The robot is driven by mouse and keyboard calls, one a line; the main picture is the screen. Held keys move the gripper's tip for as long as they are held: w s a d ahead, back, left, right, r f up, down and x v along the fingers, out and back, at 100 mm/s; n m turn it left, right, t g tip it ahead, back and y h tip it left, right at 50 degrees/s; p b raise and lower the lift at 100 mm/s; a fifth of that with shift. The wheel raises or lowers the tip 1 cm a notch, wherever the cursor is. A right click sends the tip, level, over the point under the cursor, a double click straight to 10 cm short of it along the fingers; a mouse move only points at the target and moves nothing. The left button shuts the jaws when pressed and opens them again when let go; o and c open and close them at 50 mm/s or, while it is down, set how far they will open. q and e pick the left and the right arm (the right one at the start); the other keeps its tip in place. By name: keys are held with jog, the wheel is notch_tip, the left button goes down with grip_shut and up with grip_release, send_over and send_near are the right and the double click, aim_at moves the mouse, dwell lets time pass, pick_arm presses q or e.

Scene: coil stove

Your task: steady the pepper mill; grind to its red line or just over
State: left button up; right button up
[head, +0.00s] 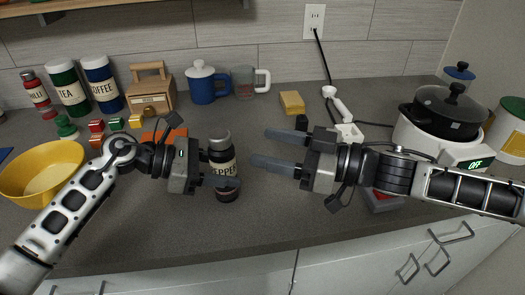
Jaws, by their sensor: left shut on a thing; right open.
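The pepper mill (221,152) stands upright on the grey counter left of centre, with a grey top, a dark body and a cream label partly reading PEPPER. My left gripper (226,176) comes from the left and is shut on its lower body, with a finger across the front. That finger hides part of the label and body, and I cannot make out a red line or the level inside. My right gripper (266,147) is open and empty. Its fingers point left toward the mill, a short gap to its right.
A yellow bowl (38,172) lies at the left, near small coloured blocks. TEA (68,88) and COFFEE (102,84) canisters, a wooden box (150,100), a blue lidded mug (201,85) and a yellow sponge (291,103) stand behind. A cooker with a black pot (446,110) is right. The front centre counter is clear.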

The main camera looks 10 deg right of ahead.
pick_arm(q)
jog(key=o, duration=1.1)
